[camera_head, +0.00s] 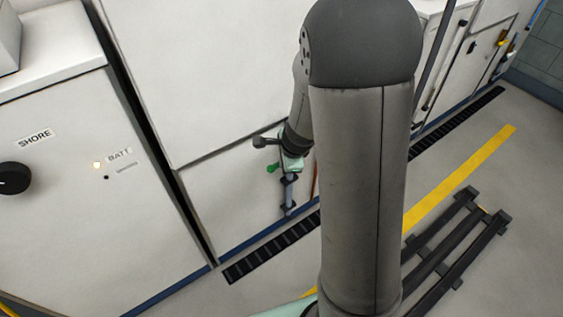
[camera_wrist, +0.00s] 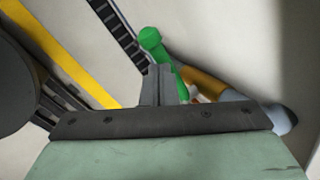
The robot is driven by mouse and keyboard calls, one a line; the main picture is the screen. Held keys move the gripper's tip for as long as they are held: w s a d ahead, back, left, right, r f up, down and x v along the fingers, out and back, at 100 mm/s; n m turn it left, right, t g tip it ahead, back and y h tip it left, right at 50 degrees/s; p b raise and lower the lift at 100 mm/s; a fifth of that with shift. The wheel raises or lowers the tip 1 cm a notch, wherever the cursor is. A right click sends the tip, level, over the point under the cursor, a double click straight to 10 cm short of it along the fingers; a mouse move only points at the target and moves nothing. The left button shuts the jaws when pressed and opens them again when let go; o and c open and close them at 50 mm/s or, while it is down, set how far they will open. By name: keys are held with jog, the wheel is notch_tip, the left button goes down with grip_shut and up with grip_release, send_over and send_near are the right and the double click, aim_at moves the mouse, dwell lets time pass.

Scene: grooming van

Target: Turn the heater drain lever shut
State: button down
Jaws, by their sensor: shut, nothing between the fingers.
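The green lever (camera_wrist: 152,38) shows just beyond my fingertips in the wrist view, its rounded end up and its shaft running down to the right, partly behind my fingers. My gripper (camera_wrist: 160,72) is shut and empty, with its fingertips beside the lever's shaft; whether they touch it I cannot tell. In the head view the green lever end (camera_head: 272,168) pokes out left of my wrist, low on the white wall panel. An orange-brown pipe (camera_wrist: 205,85) lies behind the lever. The lever's pivot is hidden.
A white cabinet with a black knob (camera_head: 14,178) and a small lit lamp stands at the left. A black floor grating (camera_head: 270,245) runs along the wall base, with a yellow floor stripe (camera_head: 460,178) beyond. A dark rack (camera_head: 455,245) lies on the floor at right.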

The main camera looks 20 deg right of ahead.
jog(key=shift+d, duration=0.25)
jog(key=s+a+r+p, duration=0.5)
jog(key=s+r+p, duration=0.2)
jog(key=s+r, duration=0.1)
jog(key=shift+a+r+p, duration=0.2)
jog(key=shift+r+p, duration=0.2)
jog(key=shift+r, duration=0.2)
